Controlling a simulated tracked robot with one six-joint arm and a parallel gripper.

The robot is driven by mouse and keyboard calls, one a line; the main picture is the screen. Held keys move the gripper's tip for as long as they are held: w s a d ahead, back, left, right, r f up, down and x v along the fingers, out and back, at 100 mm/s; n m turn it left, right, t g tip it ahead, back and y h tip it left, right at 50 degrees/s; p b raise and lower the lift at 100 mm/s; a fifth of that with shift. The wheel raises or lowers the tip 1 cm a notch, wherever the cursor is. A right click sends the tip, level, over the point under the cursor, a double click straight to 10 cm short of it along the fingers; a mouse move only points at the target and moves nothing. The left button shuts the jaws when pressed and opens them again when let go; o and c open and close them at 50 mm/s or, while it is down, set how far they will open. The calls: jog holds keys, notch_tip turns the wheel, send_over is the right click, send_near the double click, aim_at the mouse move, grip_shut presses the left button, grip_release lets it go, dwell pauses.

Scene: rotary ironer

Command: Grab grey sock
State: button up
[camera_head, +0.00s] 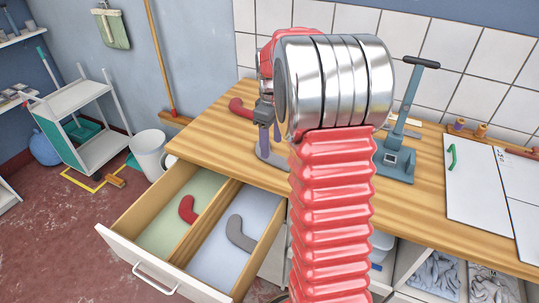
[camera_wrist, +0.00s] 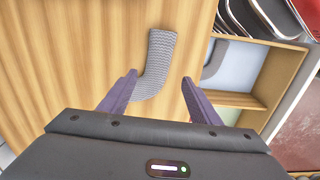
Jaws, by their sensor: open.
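A grey patterned sock (camera_wrist: 157,62) lies on the wooden worktop, between the two purple fingers of my gripper (camera_wrist: 160,77) in the wrist view. My gripper is open, with one finger on each side of the sock; I cannot tell whether either touches it. In the head view my gripper (camera_head: 268,138) is above the worktop, and part of the grey sock (camera_head: 270,157) shows below it, the rest hidden by my arm. A second grey sock (camera_head: 238,234) lies in the right, pale blue compartment of the open drawer; it also shows in the wrist view (camera_wrist: 212,58).
A red sock (camera_head: 238,107) lies on the worktop (camera_head: 215,128) behind my gripper. Another red sock (camera_head: 187,208) lies in the drawer's left, green compartment. A grey stand (camera_head: 397,160) with a tall handle is right of my arm. White boards (camera_head: 487,190) lie farther right.

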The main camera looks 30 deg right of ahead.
aim_at(272, 156)
jog(key=shift+d+f, duration=0.2)
jog(key=shift+f, duration=2.4)
jog(key=c, duration=1.1)
notch_tip(272, 156, up, 10)
